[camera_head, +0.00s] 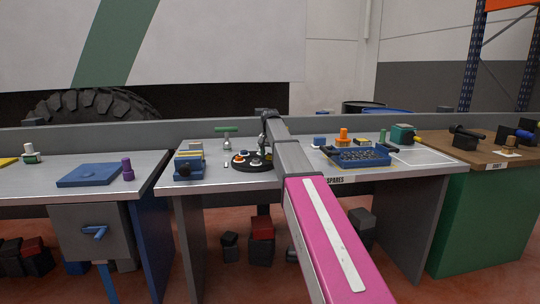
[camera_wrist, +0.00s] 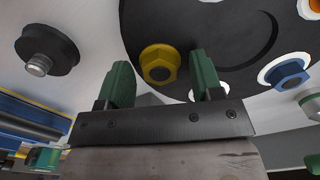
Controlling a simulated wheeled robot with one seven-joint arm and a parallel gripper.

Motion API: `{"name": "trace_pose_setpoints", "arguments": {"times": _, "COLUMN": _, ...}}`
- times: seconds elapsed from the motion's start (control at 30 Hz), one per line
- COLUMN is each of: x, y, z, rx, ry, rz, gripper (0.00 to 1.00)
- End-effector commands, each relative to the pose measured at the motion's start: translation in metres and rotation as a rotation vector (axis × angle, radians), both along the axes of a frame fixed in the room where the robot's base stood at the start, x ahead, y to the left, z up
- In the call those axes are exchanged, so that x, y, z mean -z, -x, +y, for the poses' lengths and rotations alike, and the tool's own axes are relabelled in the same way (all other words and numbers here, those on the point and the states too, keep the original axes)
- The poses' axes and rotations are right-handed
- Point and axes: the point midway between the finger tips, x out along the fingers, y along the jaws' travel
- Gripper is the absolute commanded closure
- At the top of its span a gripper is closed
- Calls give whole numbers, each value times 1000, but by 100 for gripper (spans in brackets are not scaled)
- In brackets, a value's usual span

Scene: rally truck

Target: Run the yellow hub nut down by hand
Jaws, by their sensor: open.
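The yellow hub nut (camera_wrist: 160,64) is a flanged hex nut on the dark round hub (camera_wrist: 225,40) in the wrist view. My gripper (camera_wrist: 163,78) is open, its two green fingers apart and nothing held between them. In the picture the nut lies between the fingers, nearer the left one. I see no contact, and I cannot tell how far the nut is beyond the fingertips. The hub (camera_head: 243,164) also shows on the middle bench in the head view, partly behind my arm; I cannot make out the yellow nut there.
On the hub, a blue nut (camera_wrist: 286,75) sits to the right of my fingers. A dark round part with a threaded stud (camera_wrist: 40,65) is at left. In the head view, a blue-and-yellow block (camera_head: 188,166) and green-handled tool (camera_head: 226,138) stand left of the hub; a blue tray (camera_head: 358,156) is right.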

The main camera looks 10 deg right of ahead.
Motion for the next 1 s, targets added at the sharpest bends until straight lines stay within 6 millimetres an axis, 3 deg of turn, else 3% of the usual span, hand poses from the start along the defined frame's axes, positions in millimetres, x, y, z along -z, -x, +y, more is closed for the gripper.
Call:
{"name": "trace_pose_setpoints", "arguments": {"times": 0.07, "x": 0, "y": 0, "z": 0, "rx": 0, "ry": 0, "rz": 0, "gripper": 43}}
{"name": "trace_pose_setpoints", "arguments": {"times": 0.2, "x": 0, "y": 0, "z": 0, "rx": 0, "ry": 0, "rz": 0, "gripper": 88}}
{"name": "trace_pose_setpoints", "arguments": {"times": 0.57, "x": 0, "y": 0, "z": 0, "rx": -42, "ry": 0, "rz": 1, "gripper": 88}}
{"name": "trace_pose_setpoints", "arguments": {"times": 1.0, "x": 0, "y": 0, "z": 0, "rx": -335, "ry": 0, "rz": 1, "gripper": 88}}
